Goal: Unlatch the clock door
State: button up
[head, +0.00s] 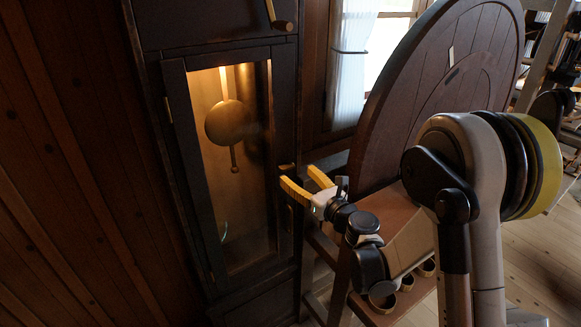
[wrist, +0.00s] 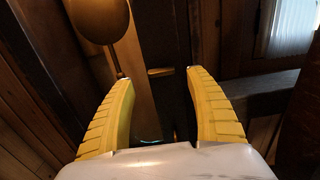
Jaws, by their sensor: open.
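The tall dark clock has a glazed door (head: 188,150) that looks shut, with a brass pendulum (head: 230,122) behind the glass. A small brass latch (head: 287,167) lies roughly level at the door's right edge, partly hidden by my gripper. My gripper (head: 298,175) is open and empty in front of that edge. In the wrist view the latch (wrist: 160,72) shows between and just beyond my two yellow fingertips (wrist: 158,78). I cannot tell whether either finger touches it. The pendulum bob (wrist: 97,18) is at the upper left there.
A hinge (head: 168,110) is on the door's left side. Another brass handle (head: 283,25) is on the clock above. A large round wooden tabletop (head: 425,90) stands tilted to the right, close to my arm. A curtained window (head: 350,60) is behind. A wood-panelled wall (head: 70,170) is left.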

aim_at(289, 168)
jog(key=x, duration=0.6)
jog(key=shift+w+b, duration=0.1)
jog(key=shift+b, duration=0.3)
jog(key=c, duration=1.2)
